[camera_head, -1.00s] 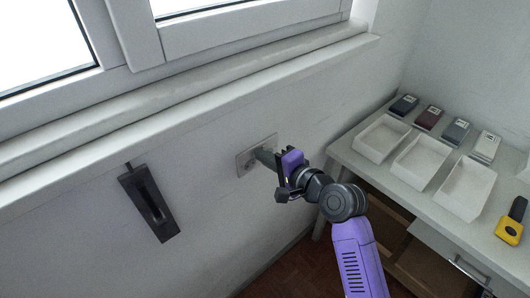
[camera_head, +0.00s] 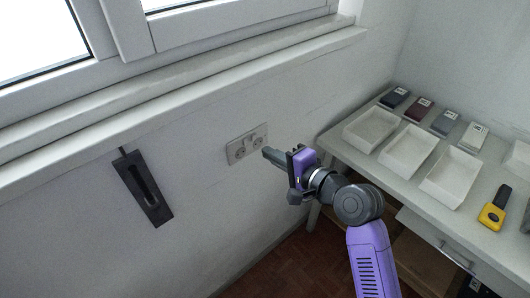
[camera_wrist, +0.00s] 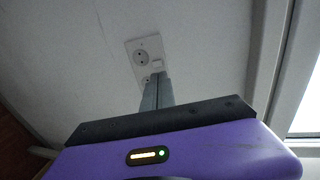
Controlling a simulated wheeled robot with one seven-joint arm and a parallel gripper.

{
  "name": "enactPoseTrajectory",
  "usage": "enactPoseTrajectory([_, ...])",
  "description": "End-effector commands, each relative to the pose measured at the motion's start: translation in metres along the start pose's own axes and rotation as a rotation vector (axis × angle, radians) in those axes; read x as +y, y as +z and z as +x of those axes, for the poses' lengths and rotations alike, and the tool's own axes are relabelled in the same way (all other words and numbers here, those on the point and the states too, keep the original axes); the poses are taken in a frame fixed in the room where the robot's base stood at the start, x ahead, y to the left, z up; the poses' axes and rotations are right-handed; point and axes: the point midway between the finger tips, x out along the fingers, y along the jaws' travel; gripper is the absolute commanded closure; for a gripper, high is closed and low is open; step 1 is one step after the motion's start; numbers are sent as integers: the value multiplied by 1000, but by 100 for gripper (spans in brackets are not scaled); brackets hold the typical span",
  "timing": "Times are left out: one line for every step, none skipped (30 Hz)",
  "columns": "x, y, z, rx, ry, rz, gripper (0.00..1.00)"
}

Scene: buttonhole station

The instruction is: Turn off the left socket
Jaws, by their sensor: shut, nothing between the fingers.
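A pale double socket plate (camera_head: 233,153) is on the wall below the window sill. Its left socket (camera_head: 239,151) and right socket (camera_head: 256,142) sit side by side, with small switch parts between them that are too small to read. In the wrist view the plate (camera_wrist: 133,46) shows turned, with one socket (camera_wrist: 140,57) clear and the other partly hidden by my fingers. My gripper (camera_head: 265,152) is shut and empty, its fingers pointing at the wall by the plate's lower right corner. The fingertips (camera_wrist: 157,76) overlap the plate's near end; they look apart from it.
A dark handle-like fixture (camera_head: 147,190) hangs on the wall to the left. A table (camera_head: 398,192) at the right bears white trays (camera_head: 406,151), several small boxes (camera_head: 445,122) and a yellow and black device (camera_head: 493,212). The window sill (camera_head: 180,119) runs above the sockets.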

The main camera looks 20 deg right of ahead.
Motion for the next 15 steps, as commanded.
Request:
enactPoseTrajectory([0,0,-8,0,1,-1,100])
enactPoseTrajectory([-1,0,-12,1,0,-1,100])
enactPoseTrajectory([-3,0,-19,1,0,-1,100])
enactPoseTrajectory([-3,0,-24,1,1,-1,100])
enactPoseTrajectory([-4,0,-29,2,0,-2,100])
enactPoseTrajectory([-5,0,-35,2,1,-2,100])
enactPoseTrajectory([-6,0,-39,2,1,-2,100])
enactPoseTrajectory([-7,-1,-43,2,1,-1,100])
enactPoseTrajectory([-8,0,-48,2,0,-1,100])
enactPoseTrajectory([-9,0,-50,1,1,0,100])
enactPoseTrajectory([-9,0,-53,0,1,0,100])
enactPoseTrajectory([-10,0,-55,0,1,0,100])
enactPoseTrajectory([-10,0,-57,0,1,0,100])
enactPoseTrajectory([-11,0,-58,0,0,0,100])
enactPoseTrajectory([-11,0,-59,0,0,0,100])
